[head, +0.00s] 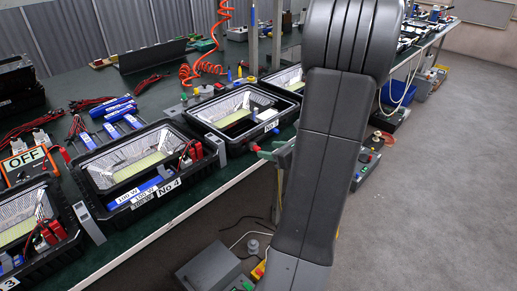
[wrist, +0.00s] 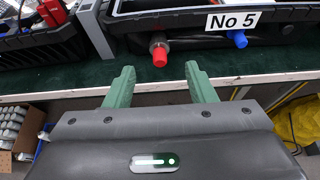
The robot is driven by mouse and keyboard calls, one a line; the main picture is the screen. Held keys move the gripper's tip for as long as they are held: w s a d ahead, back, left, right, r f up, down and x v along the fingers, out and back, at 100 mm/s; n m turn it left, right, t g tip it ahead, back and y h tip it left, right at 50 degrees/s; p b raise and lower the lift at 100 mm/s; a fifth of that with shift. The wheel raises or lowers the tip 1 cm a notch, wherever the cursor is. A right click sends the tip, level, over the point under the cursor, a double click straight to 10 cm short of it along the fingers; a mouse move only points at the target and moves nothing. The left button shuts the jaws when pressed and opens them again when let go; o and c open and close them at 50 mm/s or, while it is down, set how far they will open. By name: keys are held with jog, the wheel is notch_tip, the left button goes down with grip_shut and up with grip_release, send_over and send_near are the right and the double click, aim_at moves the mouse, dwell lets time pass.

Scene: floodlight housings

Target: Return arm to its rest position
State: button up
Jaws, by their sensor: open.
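My gripper (wrist: 162,90) shows in the wrist view with its two green fingers spread apart and nothing between them. The fingers point toward the bench edge, in front of a black floodlight housing (wrist: 190,22) with a "No 5" label (wrist: 233,21). A red-capped connector (wrist: 159,52) and a blue one (wrist: 238,39) stick out below that housing, beyond the fingertips. In the head view my arm runs up through the middle, and a green finger (head: 268,155) shows at its left by the bench edge. The arm hides part of the bench behind it.
The green bench (head: 212,183) carries several housings, including the "No 4" housing (head: 140,165). A grey box (head: 210,268) stands below the bench. Grey floor (head: 440,190) at the right is clear.

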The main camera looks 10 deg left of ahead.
aim_at(257, 148)
jog(key=v, duration=0.6)
jog(key=b+x, duration=0.1)
jog(key=x, duration=1.2)
jog(key=shift+w+a+f, duration=0.2)
jog(key=shift+a, duration=0.1)
jog(key=shift+s+d, duration=0.1)
jog(key=shift+d+r, duration=0.1)
jog(key=shift+d, duration=0.05)
